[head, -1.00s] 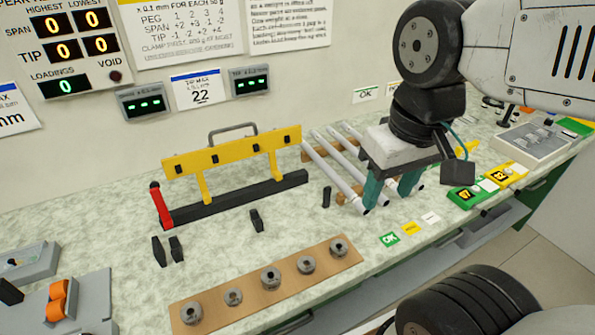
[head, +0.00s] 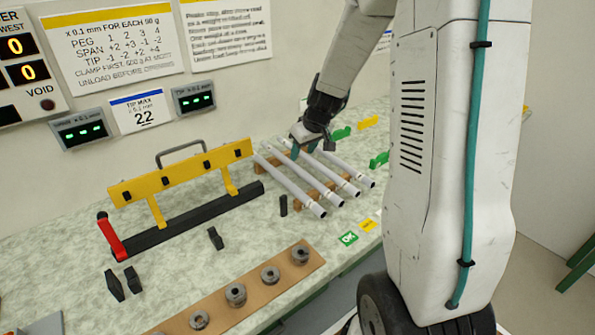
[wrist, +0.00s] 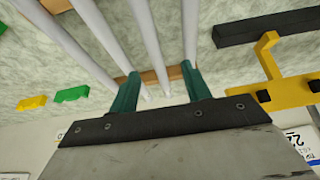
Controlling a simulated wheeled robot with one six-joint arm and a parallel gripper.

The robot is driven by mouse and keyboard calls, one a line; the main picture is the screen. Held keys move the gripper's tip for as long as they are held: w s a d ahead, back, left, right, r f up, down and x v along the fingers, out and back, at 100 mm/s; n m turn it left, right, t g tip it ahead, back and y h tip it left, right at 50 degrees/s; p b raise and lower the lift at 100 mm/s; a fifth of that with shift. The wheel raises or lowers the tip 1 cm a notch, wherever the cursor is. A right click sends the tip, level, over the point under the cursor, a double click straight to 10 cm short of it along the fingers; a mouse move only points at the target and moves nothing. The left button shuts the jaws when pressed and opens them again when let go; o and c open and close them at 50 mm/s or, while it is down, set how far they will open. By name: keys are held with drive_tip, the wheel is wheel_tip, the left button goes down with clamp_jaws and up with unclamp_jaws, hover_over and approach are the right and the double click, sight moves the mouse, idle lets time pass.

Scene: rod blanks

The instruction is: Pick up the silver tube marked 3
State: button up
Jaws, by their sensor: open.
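Several silver tubes lie side by side across wooden rests (head: 330,187). No number can be read on any tube, so I cannot tell which is marked 3. My gripper (head: 305,149) is over the far part of the tubes, pointing down, with its teal fingers apart. In the wrist view my gripper (wrist: 161,85) is open, and the third tube from the left (wrist: 148,40) runs between its fingers. The left finger is close to the second tube (wrist: 103,35) and the right finger close to the rightmost tube (wrist: 190,35). Contact cannot be told.
A yellow bar fixture (head: 180,174) with a black base and red lever stands left of the tubes. A board of metal weights (head: 255,300) lies in front. Green blocks (head: 378,160) are to the right. Small black pegs (head: 215,238) stand on the bench.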

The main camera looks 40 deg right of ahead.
sight(299, 168)
drive_tip(key=x, duration=0.6)
drive_tip(key=d+x, duration=0.1)
drive_tip(key=x, duration=0.1)
drive_tip(key=shift+d+f, duration=0.1)
drive_tip(key=shift+f, duration=0.35)
clamp_jaws()
